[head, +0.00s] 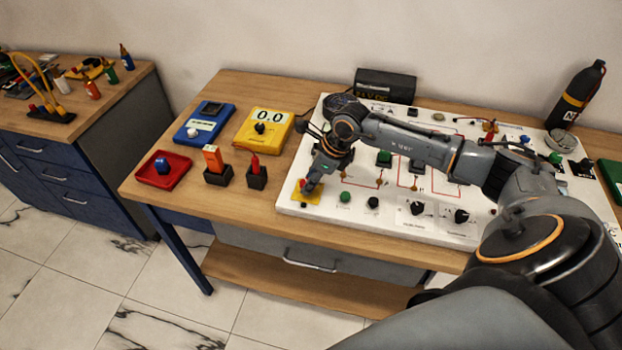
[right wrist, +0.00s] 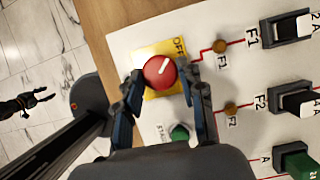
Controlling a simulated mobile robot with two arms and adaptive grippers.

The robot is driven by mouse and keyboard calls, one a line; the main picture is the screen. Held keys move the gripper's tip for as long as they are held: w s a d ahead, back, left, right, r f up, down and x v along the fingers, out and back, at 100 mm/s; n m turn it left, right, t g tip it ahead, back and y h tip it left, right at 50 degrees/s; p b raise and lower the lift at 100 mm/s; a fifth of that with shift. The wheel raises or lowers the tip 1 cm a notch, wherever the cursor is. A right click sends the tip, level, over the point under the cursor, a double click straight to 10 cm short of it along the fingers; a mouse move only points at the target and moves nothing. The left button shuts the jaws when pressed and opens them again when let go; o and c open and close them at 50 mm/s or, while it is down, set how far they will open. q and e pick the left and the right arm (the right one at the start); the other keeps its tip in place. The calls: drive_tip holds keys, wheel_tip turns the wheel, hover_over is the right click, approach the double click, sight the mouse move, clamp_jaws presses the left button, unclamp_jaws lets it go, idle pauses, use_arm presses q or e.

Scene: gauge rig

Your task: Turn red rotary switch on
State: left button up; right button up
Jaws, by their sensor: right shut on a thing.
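The red rotary switch (right wrist: 160,72) is a round red knob with a white pointer line, on a yellow plate (right wrist: 148,50) at the panel's corner. In the right wrist view its line slants up and right, toward the "OFF" lettering. My right gripper (right wrist: 161,75) has a finger on each side of the knob and is shut on it. In the head view my right gripper (head: 310,188) is over the yellow plate (head: 300,198) at the panel's front left and hides the knob. My left gripper (right wrist: 38,99) shows small at the left of the right wrist view, its fingers apart and empty.
A green button (right wrist: 180,132) sits close beside the switch. Fuse posts and black switches fill the white panel (head: 290,207). A red tray (head: 178,180), dark holders, a blue device (head: 190,138) and a yellow meter (head: 251,143) reading 0.0 stand left of the panel.

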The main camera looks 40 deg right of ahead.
drive_tip(key=shift+m, duration=0.3)
drive_tip(key=m+h+b, duration=0.1)
drive_tip(key=m, duration=0.1)
drive_tip(key=m+t+b, duration=0.1)
drive_tip(key=m+b, duration=0.1)
drive_tip(key=shift+a+f+m+h, duration=0.2)
drive_tip(key=shift+m+h, duration=0.1)
drive_tip(key=shift+h, duration=0.1)
drive_tip(key=m+b, duration=0.1)
drive_tip(key=m, duration=0.1)
drive_tip(key=m+h+b, duration=0.1)
drive_tip(key=b, duration=0.1)
drive_tip(key=m+h+b, duration=0.1)
drive_tip(key=m+b, duration=0.1)
drive_tip(key=shift+a+m, duration=0.25)
drive_tip(key=shift+m, duration=0.05)
drive_tip(key=m+b, duration=0.1)
drive_tip(key=m+h+b, duration=0.1)
drive_tip(key=m, duration=0.1)
drive_tip(key=shift+a+r+m, duration=0.1)
drive_tip(key=shift+r+m, duration=0.05)
drive_tip(key=shift+m, duration=0.15)
drive_tip(key=shift+w+r+m+g+h+b, duration=0.1)
drive_tip(key=shift+m+g+h+b, duration=0.7)
drive_tip(key=shift+m, duration=0.9)
drive_tip(key=o, duration=1.2)
drive_tip(key=shift+c, duration=0.2)
